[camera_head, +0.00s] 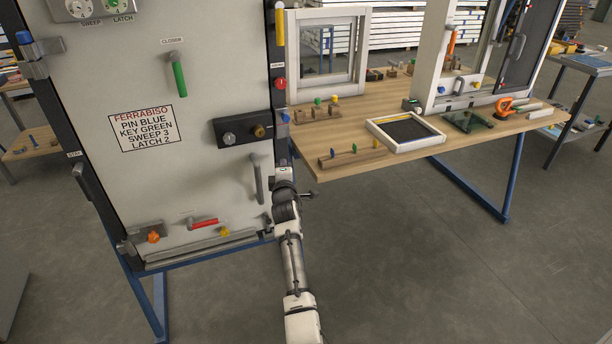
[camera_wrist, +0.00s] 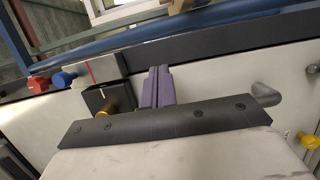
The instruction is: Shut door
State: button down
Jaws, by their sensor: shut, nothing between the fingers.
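The door (camera_head: 200,80) is a pale panel in a dark frame (camera_head: 278,60), upright at the left of the head view. Its sign reads FERRABISO, pin blue, key green, sweep 3, latch 2. It carries a green-handled closer lever (camera_head: 179,78), a black lock plate (camera_head: 242,130), a grey pull handle (camera_head: 258,180) and a red lever (camera_head: 204,223). The door lies at or near its frame; any gap is unclear. My gripper (camera_head: 283,172) is at the door's right edge, right of the pull handle. In the wrist view its purple fingers (camera_wrist: 158,86) are together and empty, beside the lock plate (camera_wrist: 108,99).
A wooden workbench (camera_head: 400,160) with blue legs stands right of the door. It holds a white frame (camera_head: 405,144), peg blocks (camera_head: 352,158) and tools. Blue and orange knobs sit on the door's edges. The grey floor (camera_head: 420,260) in front is clear.

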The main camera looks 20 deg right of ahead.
jog(key=s+d+b, duration=0.1)
jog(key=s+d, duration=0.3)
jog(key=s, duration=0.1)
jog(key=shift+s+d, duration=0.15)
jog(key=shift+d, duration=0.15)
